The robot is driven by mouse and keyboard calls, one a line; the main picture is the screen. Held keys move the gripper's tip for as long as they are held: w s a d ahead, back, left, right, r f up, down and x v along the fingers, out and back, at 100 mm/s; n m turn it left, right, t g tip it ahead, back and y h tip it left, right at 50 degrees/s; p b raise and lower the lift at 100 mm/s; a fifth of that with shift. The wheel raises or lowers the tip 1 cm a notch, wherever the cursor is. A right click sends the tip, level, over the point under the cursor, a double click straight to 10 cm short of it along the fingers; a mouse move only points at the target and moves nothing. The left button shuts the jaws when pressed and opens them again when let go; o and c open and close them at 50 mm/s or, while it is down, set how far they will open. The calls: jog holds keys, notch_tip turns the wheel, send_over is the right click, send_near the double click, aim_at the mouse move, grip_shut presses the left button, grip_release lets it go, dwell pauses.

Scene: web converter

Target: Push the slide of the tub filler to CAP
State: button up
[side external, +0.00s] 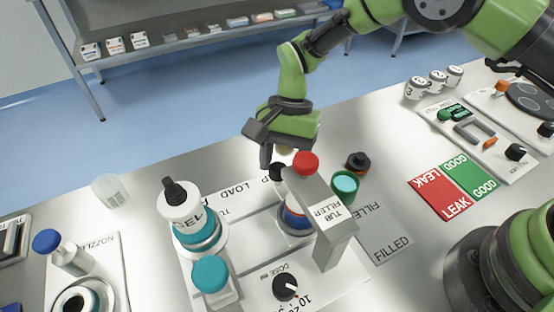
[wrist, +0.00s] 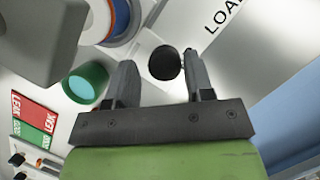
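The tub filler stands on a white plate marked LOAD and CAP, with a grey bridge labelled TUB FILLER (side external: 331,210) and a red button (side external: 306,162) on top. A blue tub with an orange band (side external: 295,217) sits under the bridge; part of it shows in the wrist view (wrist: 104,18). The slide's black knob (side external: 277,173) is behind the bridge, near the CAP lettering. My gripper (side external: 276,158) is open above it. In the wrist view the knob (wrist: 165,63) appears between my fingers, nearer the right one; contact cannot be told.
A green tub with teal inside (side external: 344,188) and a black cap-like part (side external: 357,162) stand right of the bridge. A clear cup (side external: 108,190) stands left.

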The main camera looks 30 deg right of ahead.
jog(key=shift+o, duration=0.5)
jog(key=shift+a, duration=0.1)
jog(key=shift+r, duration=0.1)
jog(key=shift+w+r, duration=0.1)
jog(key=shift+r, duration=0.2)
jog(key=v, duration=0.9)
jog(key=shift+d, duration=0.2)
jog(key=shift+r, duration=0.2)
jog(key=s+d+r+n+t, duration=0.1)
jog(key=s+d+r+t, duration=0.25)
jog(key=r, duration=0.45)
jog(key=s+d+r+n+t, duration=0.1)
jog(key=s+d+r+t, duration=0.15)
jog(key=d+r, duration=0.4)
jog(key=s+d+r+n+t, duration=0.1)
jog(key=s+d+t, duration=0.1)
jog(key=s, duration=0.5)
jog(key=s+d+r+n+t+h, duration=0.1)
jog(key=s+d+n+t, duration=0.1)
jog(key=s, duration=0.6)
jog(key=shift+s+d+r, duration=0.25)
jog(key=shift+d+r, duration=0.15)
jog(key=shift+d, duration=0.25)
